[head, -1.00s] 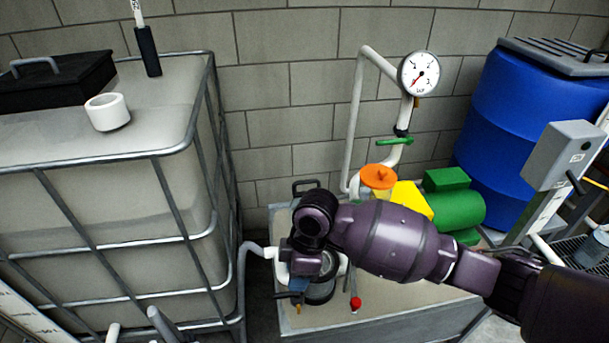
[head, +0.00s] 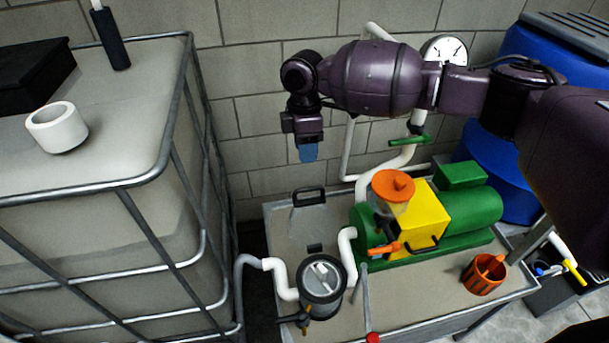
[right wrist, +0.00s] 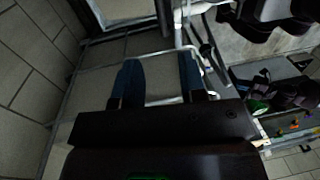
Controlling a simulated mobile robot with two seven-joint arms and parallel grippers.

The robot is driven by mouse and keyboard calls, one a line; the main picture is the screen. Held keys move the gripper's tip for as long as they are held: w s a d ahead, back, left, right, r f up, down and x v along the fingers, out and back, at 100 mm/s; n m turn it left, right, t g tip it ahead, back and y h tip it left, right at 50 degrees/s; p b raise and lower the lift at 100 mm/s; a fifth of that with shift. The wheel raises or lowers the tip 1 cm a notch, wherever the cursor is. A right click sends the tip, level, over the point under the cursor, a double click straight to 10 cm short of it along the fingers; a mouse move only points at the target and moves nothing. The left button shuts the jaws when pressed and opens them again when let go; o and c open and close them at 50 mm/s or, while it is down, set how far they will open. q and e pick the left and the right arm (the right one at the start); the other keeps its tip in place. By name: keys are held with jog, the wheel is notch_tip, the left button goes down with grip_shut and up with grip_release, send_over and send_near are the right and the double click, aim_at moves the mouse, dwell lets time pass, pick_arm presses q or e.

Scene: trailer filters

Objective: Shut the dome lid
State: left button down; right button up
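No part is plainly a dome lid. A dark round canister (head: 322,285) on the bench has a clear round top with a pale bar across it, lying level on the rim. The orange cap (head: 393,185) sits on the clear pot of the yellow and green pump. My right gripper (head: 307,152), with blue fingers, hangs pointing down in the air, above and behind the canister, touching nothing. In the right wrist view its two fingers (right wrist: 160,75) stand apart with nothing between them. My left gripper is not seen in the head view.
A caged tank (head: 100,215) stands at the left with a white ring (head: 57,127) on top. A black handle (head: 309,197) stands at the bench's back edge. White pipes (head: 349,255) run beside the canister. An orange bucket (head: 485,273) sits at right.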

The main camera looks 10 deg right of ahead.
aim_at(307, 188)
jog(key=f, duration=0.3)
jog(key=s+f, duration=0.1)
jog(key=f, duration=0.2)
jog(key=f+b, duration=0.1)
jog(key=f, duration=0.3)
jog(key=shift+s, duration=0.2)
jog(key=shift+c, duration=0.5)
grip_shut()
